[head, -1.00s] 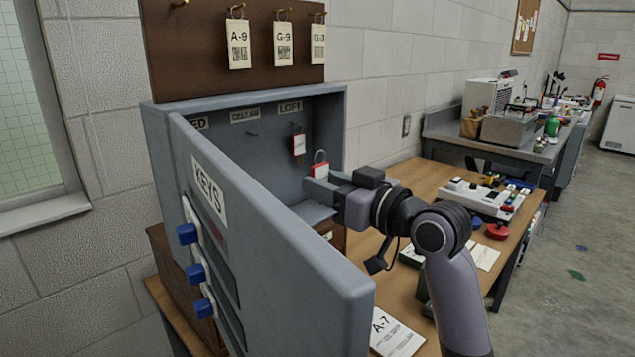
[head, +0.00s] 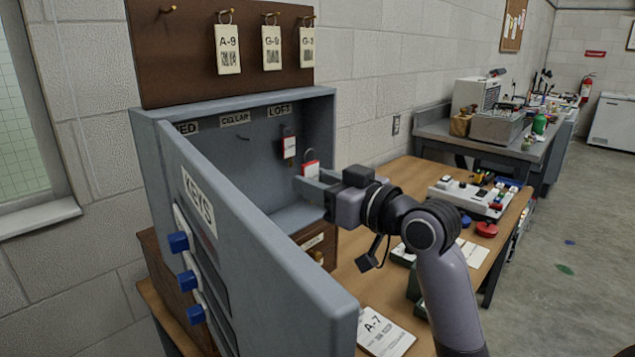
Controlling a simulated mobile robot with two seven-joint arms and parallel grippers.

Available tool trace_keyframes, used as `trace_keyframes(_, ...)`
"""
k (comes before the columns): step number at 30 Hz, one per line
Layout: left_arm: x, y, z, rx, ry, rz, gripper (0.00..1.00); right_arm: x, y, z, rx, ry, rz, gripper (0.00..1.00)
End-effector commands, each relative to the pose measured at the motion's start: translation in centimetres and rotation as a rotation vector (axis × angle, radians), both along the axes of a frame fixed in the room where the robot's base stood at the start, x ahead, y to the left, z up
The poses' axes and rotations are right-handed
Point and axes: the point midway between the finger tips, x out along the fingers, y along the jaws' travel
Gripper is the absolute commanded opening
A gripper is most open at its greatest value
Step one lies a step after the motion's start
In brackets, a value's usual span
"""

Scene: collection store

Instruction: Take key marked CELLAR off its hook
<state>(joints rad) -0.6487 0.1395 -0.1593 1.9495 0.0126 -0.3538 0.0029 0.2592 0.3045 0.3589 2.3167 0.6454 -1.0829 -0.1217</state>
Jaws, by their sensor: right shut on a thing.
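The grey key cabinet (head: 325,120) stands open, its KEYS door (head: 270,235) swung toward me. Inside are labels reading CELLAR (head: 235,118) and LOFT (head: 279,110), and another partly hidden by the door, ending in "ED". The hook (head: 243,137) under CELLAR is bare. A key with a red and white tag (head: 289,148) hangs under LOFT. My right gripper (head: 309,186) is shut on another red-and-white key tag (head: 310,168), its ring upward, at the cabinet's open front on the right. The writing on this tag is too small to read. My left gripper is out of view.
A brown board (head: 185,60) with hanging tags is above the cabinet. The open door blocks the cabinet's left side.

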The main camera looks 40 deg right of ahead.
Motion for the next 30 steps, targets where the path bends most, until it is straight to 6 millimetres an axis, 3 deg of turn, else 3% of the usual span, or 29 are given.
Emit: trace_keyframes(30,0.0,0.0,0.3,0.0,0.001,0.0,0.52,-2.3,-0.4,0.1,-0.001,0.001,-0.001,0.08)
